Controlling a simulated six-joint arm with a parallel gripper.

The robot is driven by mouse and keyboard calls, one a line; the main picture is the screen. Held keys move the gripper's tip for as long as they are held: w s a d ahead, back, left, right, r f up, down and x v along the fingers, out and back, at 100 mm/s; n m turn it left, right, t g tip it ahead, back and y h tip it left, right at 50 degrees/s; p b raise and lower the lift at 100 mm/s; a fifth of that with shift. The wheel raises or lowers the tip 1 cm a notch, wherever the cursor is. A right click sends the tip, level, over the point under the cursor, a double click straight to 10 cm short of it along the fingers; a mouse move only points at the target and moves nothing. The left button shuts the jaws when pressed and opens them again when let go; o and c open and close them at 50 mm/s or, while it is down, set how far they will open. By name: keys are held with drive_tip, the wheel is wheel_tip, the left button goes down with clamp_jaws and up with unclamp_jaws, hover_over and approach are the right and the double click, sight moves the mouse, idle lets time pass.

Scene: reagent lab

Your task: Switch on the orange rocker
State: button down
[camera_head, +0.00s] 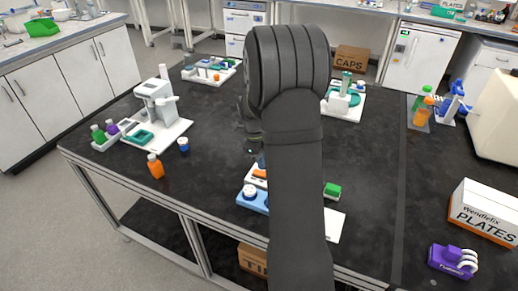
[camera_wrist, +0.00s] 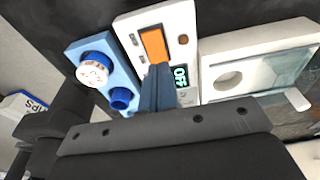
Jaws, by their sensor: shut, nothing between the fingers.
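The orange rocker (camera_wrist: 153,45) sits in the white panel of a device (camera_wrist: 187,28) in the wrist view. A small dark display beside it (camera_wrist: 181,76) shows green characters that look like "OFF". My gripper (camera_wrist: 159,68) is shut and empty, its fingertips over the lower end of the rocker. I cannot tell whether they touch it. In the head view the rocker (camera_head: 260,173) shows as a small orange patch, and my arm hides most of the device.
A blue block (camera_wrist: 83,55) with a white-capped vial (camera_wrist: 93,68) stands left of the device. A white unit with a round recess (camera_wrist: 228,82) stands right. An orange bottle (camera_head: 155,166) and a blue-capped vial (camera_head: 184,146) stand farther left on the black bench.

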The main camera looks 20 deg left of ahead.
drive_tip(key=shift+d+f, duration=0.2)
drive_tip(key=shift+f, duration=0.85)
